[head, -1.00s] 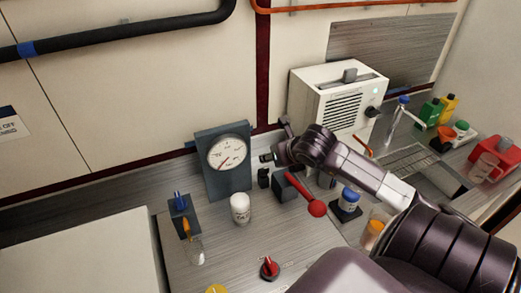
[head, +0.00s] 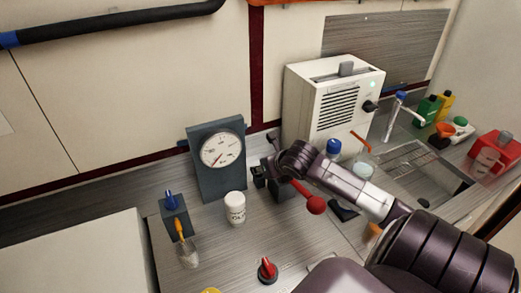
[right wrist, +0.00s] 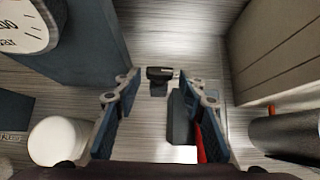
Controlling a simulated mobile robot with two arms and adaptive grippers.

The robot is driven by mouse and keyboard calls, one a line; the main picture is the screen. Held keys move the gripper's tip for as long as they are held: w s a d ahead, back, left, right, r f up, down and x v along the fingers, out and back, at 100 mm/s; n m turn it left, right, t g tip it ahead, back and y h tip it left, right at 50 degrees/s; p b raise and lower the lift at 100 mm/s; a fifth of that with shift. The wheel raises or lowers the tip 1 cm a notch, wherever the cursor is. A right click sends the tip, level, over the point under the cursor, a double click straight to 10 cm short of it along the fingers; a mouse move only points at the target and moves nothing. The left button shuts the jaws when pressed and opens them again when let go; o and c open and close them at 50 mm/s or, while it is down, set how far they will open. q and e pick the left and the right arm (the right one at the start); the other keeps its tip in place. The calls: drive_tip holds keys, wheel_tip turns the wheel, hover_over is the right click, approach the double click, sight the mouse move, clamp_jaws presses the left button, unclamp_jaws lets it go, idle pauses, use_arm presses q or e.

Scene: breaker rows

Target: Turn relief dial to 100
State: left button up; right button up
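A round white gauge (head: 222,150) on a dark blue-grey panel stands at the back of the counter. Its edge shows at the upper left of the right wrist view (right wrist: 22,25). My right gripper (head: 262,172) is low beside the panel's right side. In the right wrist view its two fingers are apart, with a small black knob (right wrist: 160,73) visible between and beyond their tips. No contact with it is visible. A red pointer knob (head: 267,270) sits at the front of the counter. I cannot read which control is labelled relief. My left gripper is not in view.
A red ball-ended lever (head: 315,204) is close under my right arm, beside a dark block. A white vented machine (head: 335,100) stands behind. Bare counter lies between the bottle and red knob.

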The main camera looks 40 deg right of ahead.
drive_tip(key=shift+p+x, duration=0.3)
drive_tip(key=shift+x, duration=1.45)
drive_tip(key=c, duration=0.9)
drive_tip(key=shift+d+f+n+y+b, duration=0.1)
drive_tip(key=shift+f+n+y+b, duration=0.1)
drive_tip(key=shift+n+y+b, duration=0.5)
drive_tip(key=n+y+b, duration=0.2)
drive_tip(key=b, duration=0.1)
drive_tip(key=n+y+b, duration=0.1)
drive_tip(key=n+b, duration=0.2)
drive_tip(key=b, duration=0.1)
drive_tip(key=n+y+b, duration=0.2)
drive_tip(key=b, duration=0.2)
drive_tip(key=shift+w+d+n+g+y, duration=0.1)
drive_tip(key=shift+d+n+g+y, duration=0.2)
drive_tip(key=shift+d+n, duration=0.1)
drive_tip(key=shift+r+n+g+y+b, duration=0.25)
drive_tip(key=shift+n+y+b, duration=0.25)
drive_tip(key=shift+n+b, duration=0.5)
drive_tip(key=shift+n+g+y+b, duration=0.3)
drive_tip(key=shift+g+y+b, duration=0.1)
drive_tip(key=shift+b, duration=0.2)
